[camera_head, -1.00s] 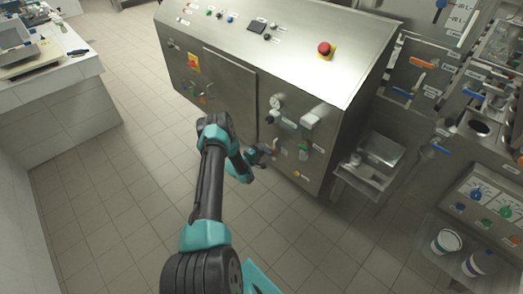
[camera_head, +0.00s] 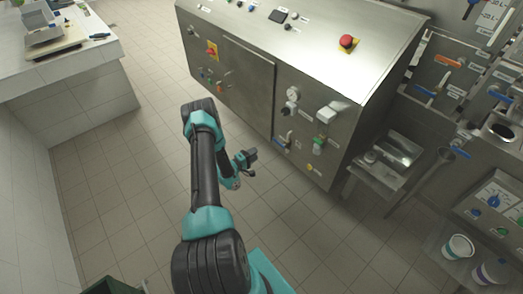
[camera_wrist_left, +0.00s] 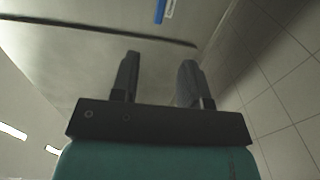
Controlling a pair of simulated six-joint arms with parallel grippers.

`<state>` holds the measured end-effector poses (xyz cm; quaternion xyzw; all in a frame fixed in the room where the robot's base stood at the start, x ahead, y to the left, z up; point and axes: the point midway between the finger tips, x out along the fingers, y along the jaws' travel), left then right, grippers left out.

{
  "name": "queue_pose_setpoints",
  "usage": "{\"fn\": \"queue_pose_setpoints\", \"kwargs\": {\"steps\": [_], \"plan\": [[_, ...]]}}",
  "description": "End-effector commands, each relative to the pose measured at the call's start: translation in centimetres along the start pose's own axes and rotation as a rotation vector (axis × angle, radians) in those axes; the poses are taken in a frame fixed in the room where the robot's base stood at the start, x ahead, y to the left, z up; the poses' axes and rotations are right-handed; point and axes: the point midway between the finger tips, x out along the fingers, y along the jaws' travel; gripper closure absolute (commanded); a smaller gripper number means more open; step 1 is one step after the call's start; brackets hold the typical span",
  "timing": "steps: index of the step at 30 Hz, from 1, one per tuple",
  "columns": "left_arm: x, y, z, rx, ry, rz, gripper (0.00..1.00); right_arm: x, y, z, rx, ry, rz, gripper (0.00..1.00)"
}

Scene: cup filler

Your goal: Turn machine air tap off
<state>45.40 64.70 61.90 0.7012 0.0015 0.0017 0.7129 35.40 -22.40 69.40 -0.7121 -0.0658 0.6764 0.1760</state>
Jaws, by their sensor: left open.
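The steel machine (camera_head: 232,70) has a small lever tap (camera_head: 289,136) low on its front. A blue label (camera_head: 281,143) sits just below it; I cannot read it, and the lever's exact angle is too small to tell. My left gripper (camera_head: 251,168) is open and empty in front of the machine, to the left of the tap and apart from it. In the left wrist view its two fingers (camera_wrist_left: 158,82) point at the steel panel (camera_wrist_left: 80,60) with nothing between them. A blue strip (camera_wrist_left: 160,11) shows at that view's top edge. My right gripper is not in view.
A pressure gauge (camera_head: 293,94), a white boxy fitting (camera_head: 329,113) and a green control (camera_head: 319,143) are near the tap. A red emergency button (camera_head: 348,41) is on top. A steel sink unit (camera_head: 398,149) stands at right.

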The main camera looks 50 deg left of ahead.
Motion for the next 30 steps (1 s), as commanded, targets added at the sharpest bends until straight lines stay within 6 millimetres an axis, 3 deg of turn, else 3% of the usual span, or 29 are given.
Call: {"fn": "queue_pose_setpoints", "kwargs": {"steps": [4, 11, 24, 30], "plan": [[-1.9, 0.0, -0.1, 0.0, 0.001, -0.001, 0.58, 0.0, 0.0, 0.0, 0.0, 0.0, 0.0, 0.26], [-2.7, 0.0, 0.0, 0.001, 0.0, 0.0, 0.58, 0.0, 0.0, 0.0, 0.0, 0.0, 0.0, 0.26], [-2.4, 0.0, 0.2, 0.004, -0.002, -0.005, 0.58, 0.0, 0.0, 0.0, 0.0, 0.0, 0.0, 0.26], [0.1, -0.1, 3.0, 0.066, -0.024, -0.087, 0.58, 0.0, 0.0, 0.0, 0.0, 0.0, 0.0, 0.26]]}}
